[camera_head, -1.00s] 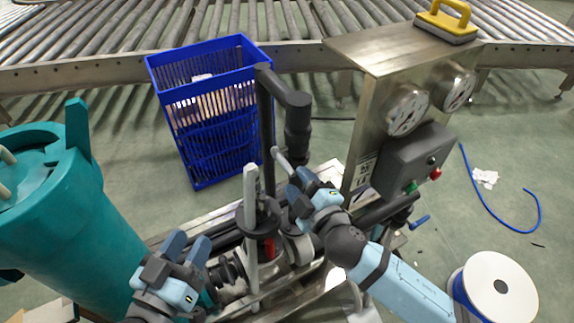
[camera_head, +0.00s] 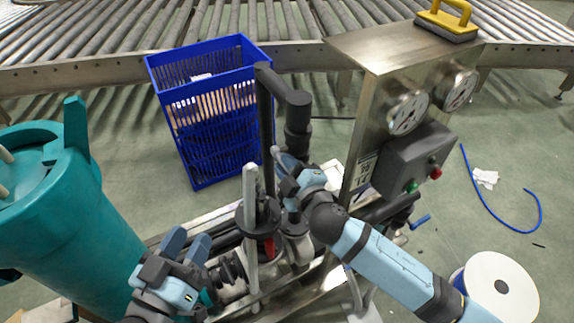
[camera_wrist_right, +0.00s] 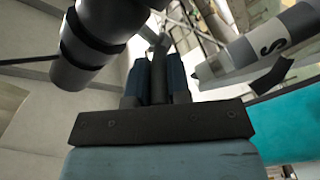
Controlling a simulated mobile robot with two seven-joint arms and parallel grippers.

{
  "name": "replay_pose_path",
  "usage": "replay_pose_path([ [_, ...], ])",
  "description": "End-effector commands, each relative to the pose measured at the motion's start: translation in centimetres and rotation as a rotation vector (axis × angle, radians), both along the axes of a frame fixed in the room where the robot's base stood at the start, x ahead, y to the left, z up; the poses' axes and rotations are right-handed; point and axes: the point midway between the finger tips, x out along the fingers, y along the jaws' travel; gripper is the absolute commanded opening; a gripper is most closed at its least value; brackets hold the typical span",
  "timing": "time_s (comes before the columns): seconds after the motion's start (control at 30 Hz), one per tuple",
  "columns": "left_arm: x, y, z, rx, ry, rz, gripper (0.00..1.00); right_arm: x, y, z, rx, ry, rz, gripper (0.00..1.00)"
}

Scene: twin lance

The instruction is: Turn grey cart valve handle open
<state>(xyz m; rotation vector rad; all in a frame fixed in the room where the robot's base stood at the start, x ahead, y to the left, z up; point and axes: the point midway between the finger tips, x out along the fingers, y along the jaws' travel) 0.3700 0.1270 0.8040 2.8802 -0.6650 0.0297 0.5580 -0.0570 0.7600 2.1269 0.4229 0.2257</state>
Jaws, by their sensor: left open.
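A grey valve handle (camera_head: 278,152) stands on the cart, beside the black vertical pipe. My right gripper (camera_head: 284,166) is on it, with the handle's end just past the fingertips. In the right wrist view the dark bar of the handle (camera_wrist_right: 158,62) lies between the two blue fingers (camera_wrist_right: 157,80), which appear closed on it. The handle's lower part is hidden by the gripper. My left gripper (camera_head: 188,242) is open and empty, its fingers pointing up, low on the cart's left side.
A light grey upright lever (camera_head: 251,215) stands between my grippers. The black pipe (camera_head: 297,115) and the steel gauge panel (camera_head: 372,125) are close to my right gripper. A teal tank (camera_head: 70,215) stands left, a blue crate (camera_head: 210,120) behind, a cable spool (camera_head: 495,285) right.

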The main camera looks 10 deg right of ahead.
Motion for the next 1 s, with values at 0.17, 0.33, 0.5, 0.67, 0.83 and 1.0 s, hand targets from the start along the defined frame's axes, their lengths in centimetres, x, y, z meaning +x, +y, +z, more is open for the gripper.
replay_pose_path([
  [0.17,0.0,0.1,0.1,0.006,0.005,0.002,0.43,0.0,0.0,0.1,-0.001,0.003,0.000,0.00],
  [0.33,-0.1,0.9,-2.0,0.059,0.109,0.028,0.43,0.0,0.0,0.6,-0.009,0.023,0.001,0.00],
  [0.5,-1.1,2.7,-5.7,0.173,0.292,0.061,0.43,0.0,0.0,1.1,-0.026,0.066,0.000,0.00],
  [0.67,-2.7,4.7,-8.6,0.279,0.470,0.086,0.43,0.0,0.0,1.7,-0.050,0.123,0.000,0.00],
  [0.83,-2.9,5.2,-8.0,0.321,0.504,0.098,0.43,0.0,0.0,2.2,-0.079,0.191,0.000,0.00],
  [1.0,-3.2,5.7,-6.9,0.340,0.544,0.106,0.43,0.2,0.0,2.7,-0.110,0.263,-0.001,0.00],
])
